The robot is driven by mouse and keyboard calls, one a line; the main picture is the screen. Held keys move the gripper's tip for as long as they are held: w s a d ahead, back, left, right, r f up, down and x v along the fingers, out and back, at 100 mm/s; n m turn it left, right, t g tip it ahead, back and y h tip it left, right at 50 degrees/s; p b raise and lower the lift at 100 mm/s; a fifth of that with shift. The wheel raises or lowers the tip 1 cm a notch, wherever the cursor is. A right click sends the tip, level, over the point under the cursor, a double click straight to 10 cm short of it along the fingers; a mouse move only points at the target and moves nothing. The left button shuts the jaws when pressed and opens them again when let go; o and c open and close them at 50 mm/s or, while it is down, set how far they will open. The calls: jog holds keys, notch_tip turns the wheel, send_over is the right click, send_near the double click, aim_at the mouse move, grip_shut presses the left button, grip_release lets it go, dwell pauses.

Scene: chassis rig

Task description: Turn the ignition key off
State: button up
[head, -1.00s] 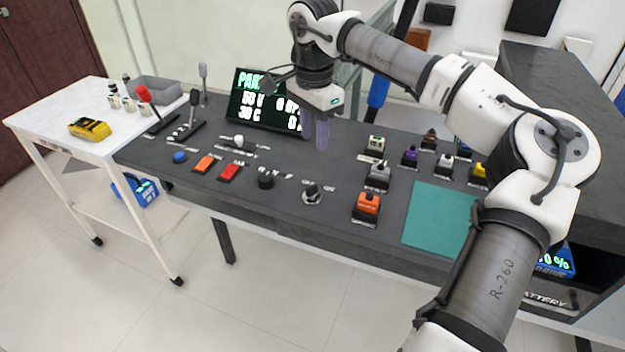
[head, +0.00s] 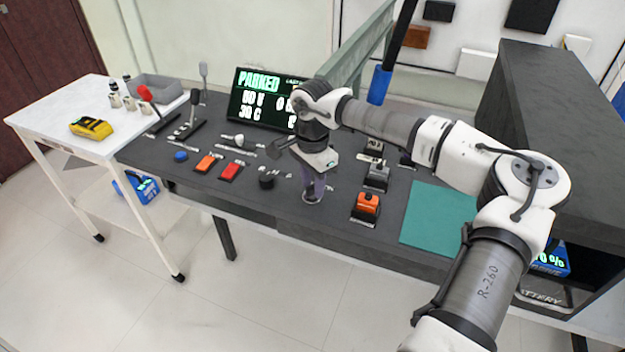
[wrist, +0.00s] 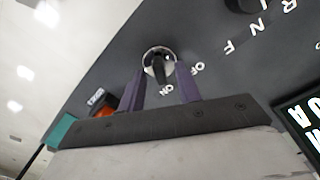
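The ignition key (wrist: 158,66) is a dark knob in a silver ring on the grey console, with ON and OFF labels beside it. In the wrist view its handle points toward the ON label (wrist: 166,89); the OFF label (wrist: 196,69) is to the right. My gripper (wrist: 161,72) is open, with a purple finger on each side of the key in that view. In the head view my gripper (head: 313,188) points down right over the key, and its fingers hide the knob. Contact with the key cannot be told.
A black knob (head: 267,179) and a red switch (head: 230,172) lie left of the key. An orange switch block (head: 367,205) and a green mat (head: 435,215) lie to the right. The display (head: 262,95) behind reads PARKED.

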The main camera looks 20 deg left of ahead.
grip_shut()
dwell(0.3)
jog(key=n+b, duration=0.2)
jog(key=n, duration=0.3)
jog(key=shift+n, duration=0.4)
jog(key=n+b, duration=0.1)
jog(key=n, duration=0.5)
jog(key=shift+a, duration=0.1)
dwell(0.4)
grip_release()
